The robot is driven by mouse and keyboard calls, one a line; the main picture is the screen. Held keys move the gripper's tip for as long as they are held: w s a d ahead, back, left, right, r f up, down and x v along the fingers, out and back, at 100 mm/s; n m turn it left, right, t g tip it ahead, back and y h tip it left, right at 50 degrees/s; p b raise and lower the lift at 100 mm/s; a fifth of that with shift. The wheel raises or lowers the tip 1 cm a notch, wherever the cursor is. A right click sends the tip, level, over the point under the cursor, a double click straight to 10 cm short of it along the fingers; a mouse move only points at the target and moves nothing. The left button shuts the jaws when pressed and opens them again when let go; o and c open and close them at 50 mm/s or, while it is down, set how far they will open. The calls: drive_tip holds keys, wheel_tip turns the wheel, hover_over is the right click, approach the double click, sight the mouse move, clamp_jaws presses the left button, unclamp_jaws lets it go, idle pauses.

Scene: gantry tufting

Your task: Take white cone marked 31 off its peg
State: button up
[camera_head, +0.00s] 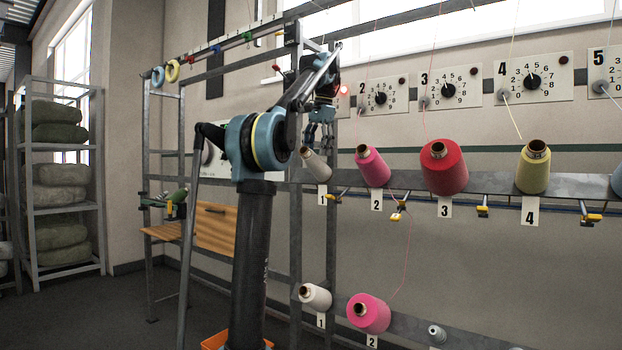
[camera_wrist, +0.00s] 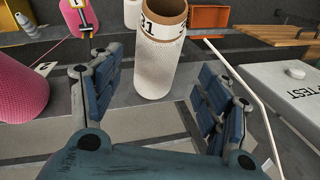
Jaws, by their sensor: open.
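The white cone marked 31 (camera_wrist: 158,65) stands upright in the middle of the wrist view, with a brown tube top and a printed band near its upper end. In the head view a white cone (camera_head: 315,166) sits on the upper rail at label 1, tilted toward the room; its number is not readable there. My gripper (camera_wrist: 153,95) is open, with one blue-padded finger on each side of the cone and a visible gap on both sides. In the head view my gripper (camera_head: 320,134) is just above that cone. The peg is hidden inside the cone.
A pink cone (camera_head: 373,167) stands close beside at label 2, then a red cone (camera_head: 444,168) and a yellow cone (camera_head: 533,167). Lower white (camera_head: 315,296) and pink (camera_head: 369,313) cones sit below. A grey box (camera_wrist: 287,85) lies right in the wrist view. An upright frame post (camera_head: 296,230) is near.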

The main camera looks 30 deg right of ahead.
sight(311, 169)
drive_tip(key=x, duration=1)
drive_tip(key=shift+f, duration=0.25)
drive_tip(key=c, duration=1.3)
drive_tip(key=shift+c, duration=0.2)
drive_tip(key=shift+c, duration=1.1)
drive_tip(key=shift+s+a+r, duration=0.2)
drive_tip(key=shift+a+r, duration=0.3)
drive_tip(key=shift+a, duration=0.05)
drive_tip(key=shift+s+a+r, duration=0.7)
drive_tip(key=shift+a+r, duration=0.55)
drive_tip(key=shift+a, duration=0.4)
drive_tip(key=shift+s+a+r, duration=0.65)
drive_tip(key=shift+a+r, duration=0.65)
drive_tip(key=shift+a, duration=0.35)
drive_tip(key=shift+s+a+r, duration=0.7)
drive_tip(key=shift+a+r, duration=0.55)
drive_tip(key=shift+a, duration=0.4)
